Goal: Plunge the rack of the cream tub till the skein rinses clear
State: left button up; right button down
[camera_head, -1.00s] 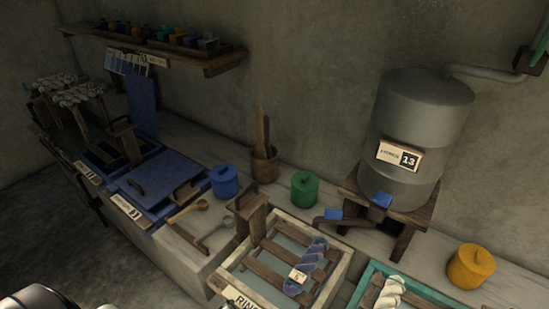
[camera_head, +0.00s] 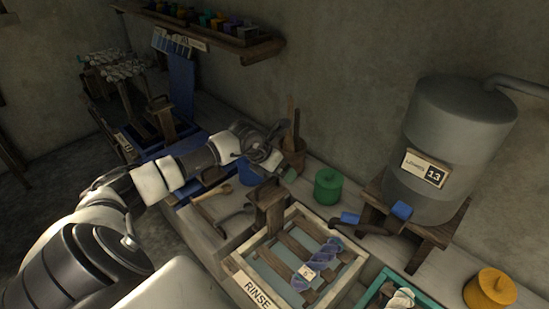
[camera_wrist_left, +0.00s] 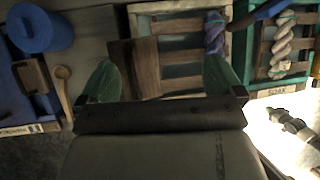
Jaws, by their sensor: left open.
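The cream tub (camera_head: 352,270), labelled RINSE, stands on the bench and holds water and a slatted wooden rack (camera_head: 283,258). A blue-purple skein (camera_head: 316,268) with a small tag lies on the rack; it also shows in the left wrist view (camera_wrist_left: 214,34). The rack's upright wooden handle (camera_head: 268,208) stands at the tub's back left side. My left gripper (camera_head: 277,170) is open above and behind the handle. In the left wrist view the wooden handle (camera_wrist_left: 134,68) appears between the green fingers, with no visible grip. My right gripper is not in view.
A teal tub (camera_head: 372,299) with a pale skein stands to the right. A green pot (camera_head: 327,187), a blue pot (camera_wrist_left: 40,28) and a wooden cup of sticks (camera_head: 291,150) are nearby. A grey tank (camera_head: 458,145) on a wooden stand is behind right. Wooden and metal tools lie left of the tub.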

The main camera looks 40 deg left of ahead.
aim_at(267, 182)
pick_arm(q)
jog(key=a+y, duration=0.1)
jog(key=a+r, duration=0.1)
jog(key=a, duration=0.1)
jog(key=shift+s+a+r+g+y, duration=0.1)
jog(key=shift+s+a+g+y, duration=0.05)
jog(key=shift+g+y, duration=0.2)
jog(key=shift+a, duration=0.15)
notch_tip(267, 182, down, 9)
jog(key=b, duration=0.5)
jog(key=shift+r+p, duration=0.35)
jog(key=shift+f+b, duration=0.4)
jog(key=shift+b, duration=0.1)
jog(key=shift+c, duration=0.4)
